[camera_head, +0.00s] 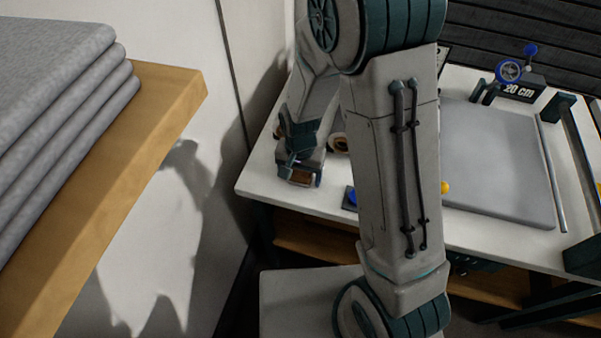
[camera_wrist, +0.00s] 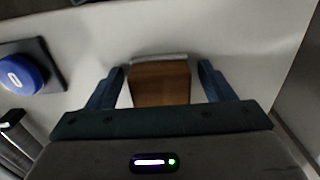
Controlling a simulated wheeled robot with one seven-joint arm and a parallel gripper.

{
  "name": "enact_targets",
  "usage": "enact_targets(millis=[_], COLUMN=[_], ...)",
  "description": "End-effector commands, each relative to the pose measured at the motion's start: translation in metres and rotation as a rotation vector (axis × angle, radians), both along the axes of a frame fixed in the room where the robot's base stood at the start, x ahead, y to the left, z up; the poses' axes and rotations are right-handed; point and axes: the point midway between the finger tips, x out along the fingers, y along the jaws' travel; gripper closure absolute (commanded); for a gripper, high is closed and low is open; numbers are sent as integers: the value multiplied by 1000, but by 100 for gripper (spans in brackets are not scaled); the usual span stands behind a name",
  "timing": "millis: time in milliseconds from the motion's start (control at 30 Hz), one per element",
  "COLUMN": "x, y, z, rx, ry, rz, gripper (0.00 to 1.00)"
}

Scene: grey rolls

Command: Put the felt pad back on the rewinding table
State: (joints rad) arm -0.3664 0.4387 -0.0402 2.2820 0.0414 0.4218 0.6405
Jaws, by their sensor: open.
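The white rewinding table (camera_head: 262,175) stands right of centre in the head view. My gripper (camera_head: 301,179) is low over its left end, fingers open. In the wrist view a brown block (camera_wrist: 160,85) with a pale grey strip along its far edge lies between the open fingers, with a gap on each side. It shows in part under my gripper in the head view. I cannot tell whether this block is the felt pad. A flat grey sheet (camera_head: 500,165) lies on the right part of the table, partly hidden by my arm.
A blue round knob on a dark base (camera_wrist: 22,75) is left of my gripper. A tan roll (camera_head: 338,144) sits behind it. A metal rod (camera_head: 552,170) and a "20 cm" device (camera_head: 520,88) are at the right. A wooden shelf (camera_head: 150,110) with folded grey cloth (camera_head: 50,100) is at the left.

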Motion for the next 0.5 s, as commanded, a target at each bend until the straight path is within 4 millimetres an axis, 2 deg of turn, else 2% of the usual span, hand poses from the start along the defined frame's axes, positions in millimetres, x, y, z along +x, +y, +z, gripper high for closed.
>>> enact_targets(millis=[233, 500], x=[1, 1], y=[0, 0], z=[15, 66], rx=[1, 2], ry=[-5, -6], rz=[0, 0], gripper=[24, 24])
